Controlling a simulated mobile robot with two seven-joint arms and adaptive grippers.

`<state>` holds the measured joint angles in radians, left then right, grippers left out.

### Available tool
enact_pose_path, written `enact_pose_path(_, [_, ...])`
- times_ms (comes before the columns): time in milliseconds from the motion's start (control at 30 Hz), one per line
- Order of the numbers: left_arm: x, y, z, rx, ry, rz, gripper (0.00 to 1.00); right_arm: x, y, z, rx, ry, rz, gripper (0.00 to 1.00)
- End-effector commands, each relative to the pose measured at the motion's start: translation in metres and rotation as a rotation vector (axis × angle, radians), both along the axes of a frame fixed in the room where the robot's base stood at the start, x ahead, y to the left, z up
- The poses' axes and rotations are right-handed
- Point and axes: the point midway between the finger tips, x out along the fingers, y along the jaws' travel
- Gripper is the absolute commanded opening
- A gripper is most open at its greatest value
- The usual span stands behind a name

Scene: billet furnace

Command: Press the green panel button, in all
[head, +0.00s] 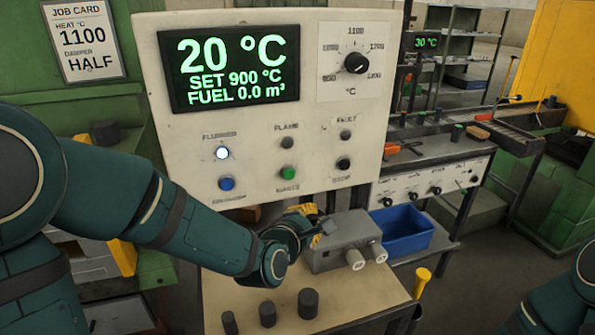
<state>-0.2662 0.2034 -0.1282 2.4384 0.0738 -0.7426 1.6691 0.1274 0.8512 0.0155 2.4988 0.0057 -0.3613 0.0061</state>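The white control panel (230,135) stands in front of me. Its green button (288,171) sits in the lower row, below the dark flame lamp (287,143). A blue button (226,183) is to its left and a black button (343,164) to its right. My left gripper (318,226) is below and slightly right of the green button, apart from it in the picture, beside a grey box. Its fingers are small and partly hidden, so I cannot tell whether they are open. My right arm shows only at the lower right edge; its gripper is out of view.
The display (235,65) reads 20 °C, SET 900 °C, FUEL 0.0 m³. The flushed lamp (222,153) glows white. A dial (356,62) is at upper right. The grey box (347,240) and dark cylinders (308,303) stand on the bench, near a blue bin (405,229).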

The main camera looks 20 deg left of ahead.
Motion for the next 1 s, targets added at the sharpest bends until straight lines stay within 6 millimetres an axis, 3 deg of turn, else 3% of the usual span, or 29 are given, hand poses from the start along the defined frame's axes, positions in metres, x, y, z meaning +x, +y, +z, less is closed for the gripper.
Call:
enact_pose_path(133, [0.001,0.002,0.018,-0.084,-0.035,0.029,0.00,-0.001,0.000,-0.001,0.000,0.002,0.001,0.47])
enact_pose_path(567, [0.003,0.004,0.019,-0.092,-0.036,0.032,0.00,0.000,0.000,0.000,0.000,0.001,0.000,0.47])
enact_pose_path(1000, [0.045,0.032,0.019,-0.090,-0.034,0.032,0.00,0.003,-0.001,0.010,-0.002,-0.006,-0.004,0.47])
